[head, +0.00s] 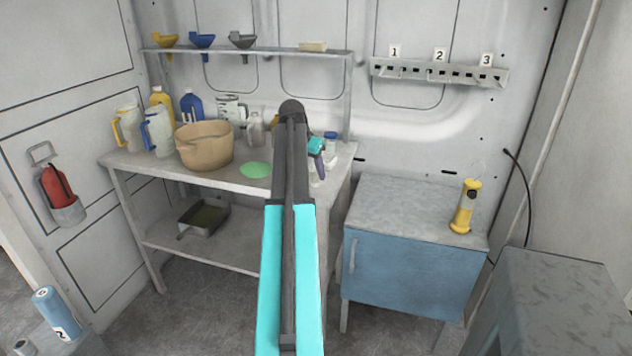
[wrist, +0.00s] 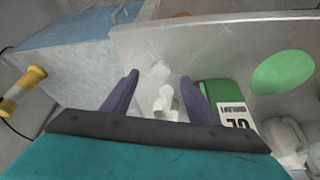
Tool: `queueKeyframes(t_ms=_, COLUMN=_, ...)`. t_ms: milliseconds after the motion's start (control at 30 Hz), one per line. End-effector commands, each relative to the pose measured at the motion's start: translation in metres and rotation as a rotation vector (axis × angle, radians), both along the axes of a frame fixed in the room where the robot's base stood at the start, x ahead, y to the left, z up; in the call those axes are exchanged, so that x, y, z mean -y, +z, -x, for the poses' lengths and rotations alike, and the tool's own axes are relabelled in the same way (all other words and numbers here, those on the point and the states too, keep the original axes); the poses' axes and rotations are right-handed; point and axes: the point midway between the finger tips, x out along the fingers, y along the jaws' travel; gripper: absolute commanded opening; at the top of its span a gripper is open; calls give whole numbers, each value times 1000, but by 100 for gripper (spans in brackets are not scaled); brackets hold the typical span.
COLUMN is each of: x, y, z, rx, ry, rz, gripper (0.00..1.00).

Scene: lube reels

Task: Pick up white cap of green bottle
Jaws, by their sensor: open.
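My gripper (wrist: 159,77) is open, its two purple fingers spread over the right part of the workbench. In the head view my gripper (head: 318,155) is small and partly behind my arm. Small white pieces (wrist: 163,98) show between the fingers in the wrist view, with nothing gripped. One of them may be the white cap; I cannot tell which. The green bottle (wrist: 222,95), with a white label, is just right of the right finger, its lower part hidden by my gripper. I cannot make out the green bottle in the head view, where my arm covers that area.
The workbench (head: 140,165) holds a tan pot (head: 204,146), jugs, bottles and a flat green disc (head: 256,170). A blue cabinet (head: 410,270) with a yellow flashlight (head: 465,206) stands to the right. A shelf (head: 270,51) with funnels is above the bench.

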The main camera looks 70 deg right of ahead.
Motion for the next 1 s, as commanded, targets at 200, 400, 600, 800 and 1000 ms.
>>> queueKeyframes(t_ms=200, x=9, y=-21, z=0, rx=0, ry=0, rz=-2, gripper=54)
queueKeyframes(t_ms=400, x=15, y=-36, z=1, rx=0, ry=0, rz=-1, gripper=54)
queueKeyframes(t_ms=600, x=16, y=-39, z=2, rx=0, ry=0, rz=-1, gripper=54)
queueKeyframes(t_ms=800, x=16, y=-39, z=2, rx=0, ry=0, rz=-1, gripper=54)
queueKeyframes(t_ms=1000, x=15, y=-39, z=1, rx=0, ry=1, rz=-1, gripper=54)
